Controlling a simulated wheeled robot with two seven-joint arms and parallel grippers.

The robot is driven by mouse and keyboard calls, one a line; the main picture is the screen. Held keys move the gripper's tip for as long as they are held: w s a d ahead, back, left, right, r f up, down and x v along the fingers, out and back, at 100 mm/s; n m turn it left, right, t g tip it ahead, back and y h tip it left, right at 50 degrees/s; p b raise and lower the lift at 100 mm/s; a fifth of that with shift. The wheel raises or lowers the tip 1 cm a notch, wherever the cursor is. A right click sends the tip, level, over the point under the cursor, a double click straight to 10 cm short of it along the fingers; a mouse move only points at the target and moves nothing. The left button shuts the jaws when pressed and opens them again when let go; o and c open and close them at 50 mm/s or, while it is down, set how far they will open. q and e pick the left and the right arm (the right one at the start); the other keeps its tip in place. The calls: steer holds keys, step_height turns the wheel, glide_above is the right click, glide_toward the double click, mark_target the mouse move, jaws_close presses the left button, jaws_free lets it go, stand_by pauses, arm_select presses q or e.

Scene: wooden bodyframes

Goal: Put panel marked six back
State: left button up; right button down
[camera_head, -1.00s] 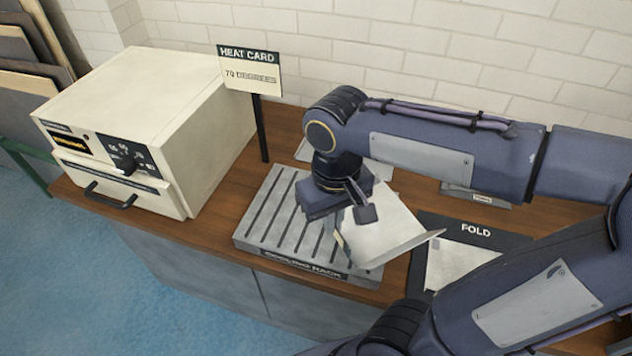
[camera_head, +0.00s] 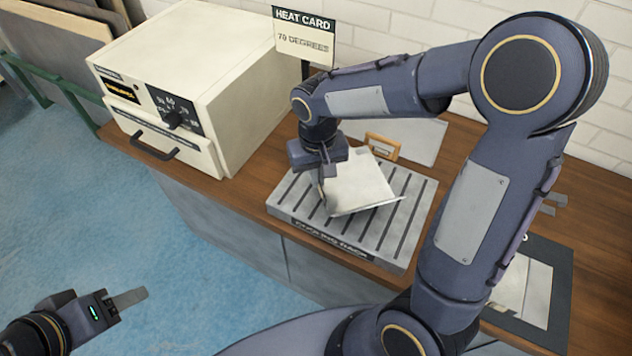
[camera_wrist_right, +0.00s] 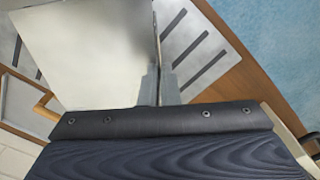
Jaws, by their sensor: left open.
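A pale sheet panel (camera_head: 360,186) with a bent edge is tilted over the cooling rack (camera_head: 283,205). No number can be read on it. My right gripper (camera_head: 324,182) is shut on the panel's edge. The right wrist view shows its fingers (camera_wrist_right: 159,84) together on that edge, the broad pale face (camera_wrist_right: 85,55) to the left. Whether the panel touches the rack is hard to tell. My left gripper (camera_head: 130,298) is open and empty at the lower left, over the blue floor, away from the bench.
A cream oven (camera_head: 200,70) with a dial and drawer handle stands left of the rack. A heat card sign (camera_head: 304,38) reads 70 degrees. A pale plate (camera_head: 428,142) with a wooden piece (camera_head: 382,146) lies behind the rack. A dark-framed board (camera_head: 560,290) lies right.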

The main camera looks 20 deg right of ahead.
mark_target(316, 195)
steer(key=shift+w+a+f, duration=0.1)
steer(key=shift+w+f, duration=0.05)
steer(key=shift+f, duration=0.8)
steer(key=shift+w+f, duration=0.1)
steer(key=shift+f, duration=0.8)
steer(key=shift+f, duration=0.15)
steer(key=c, duration=1.7)
jaws_free()
